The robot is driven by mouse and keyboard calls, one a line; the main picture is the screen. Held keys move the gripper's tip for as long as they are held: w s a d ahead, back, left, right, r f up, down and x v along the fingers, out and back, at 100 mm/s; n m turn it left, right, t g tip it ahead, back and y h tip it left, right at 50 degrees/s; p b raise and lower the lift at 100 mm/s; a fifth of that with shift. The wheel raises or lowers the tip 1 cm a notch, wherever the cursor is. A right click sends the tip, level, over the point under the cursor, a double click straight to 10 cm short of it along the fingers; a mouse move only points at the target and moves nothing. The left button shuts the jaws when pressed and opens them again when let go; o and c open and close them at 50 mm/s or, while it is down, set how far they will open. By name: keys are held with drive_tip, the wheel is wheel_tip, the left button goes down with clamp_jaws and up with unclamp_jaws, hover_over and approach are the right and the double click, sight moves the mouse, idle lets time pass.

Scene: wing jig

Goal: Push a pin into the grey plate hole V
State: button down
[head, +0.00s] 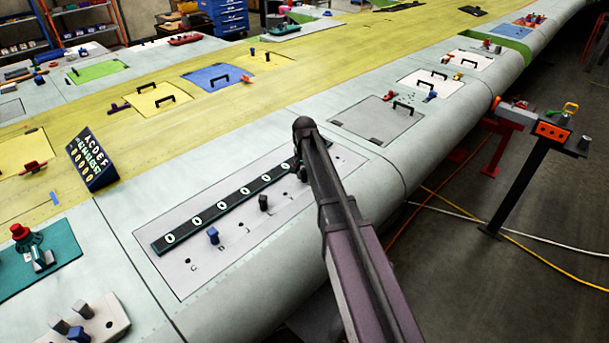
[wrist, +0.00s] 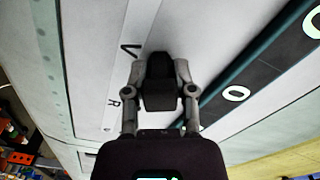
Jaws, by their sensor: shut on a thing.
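The grey plate (head: 180,225) lies on the pale wing skin, with a row of lettered holes and a dark strip of white rings. It also shows in the wrist view (wrist: 115,85), where the letters V and R can be read. My gripper (wrist: 157,72) is shut on a black pin (wrist: 158,88) close over the plate beside the letter V. Hole V itself is hidden behind the pin and fingers, and I cannot tell whether the pin's tip is in it. In the head view my arm covers most of the gripper.
A blue pin (head: 213,236) and a black pin (head: 263,202) stand in the plate. The dark ring strip (head: 223,206) runs beside them. A dark lettered board (head: 92,160) stands to the left. A red-and-black stand (head: 545,135) is at right, off the wing.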

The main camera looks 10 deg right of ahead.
drive_tip(key=shift+c, duration=1.8)
unclamp_jaws()
drive_tip(key=shift+r, duration=0.1)
wheel_tip(320, 180, up, 9)
drive_tip(key=p, duration=0.9)
drive_tip(key=shift+r+p, duration=0.2)
drive_tip(key=shift+p, duration=0.1)
drive_tip(key=shift+s+d+r+p, duration=0.15)
drive_tip(key=shift+s+r+p, duration=0.7)
drive_tip(key=shift+s, duration=0.15)
drive_tip(key=shift+s+d+r+p, duration=0.1)
drive_tip(key=shift+s+r+p, duration=0.75)
drive_tip(key=shift+s, duration=0.15)
drive_tip(key=shift+s, duration=0.1)
wheel_tip(320, 180, up, 7)
drive_tip(key=p, duration=0.7)
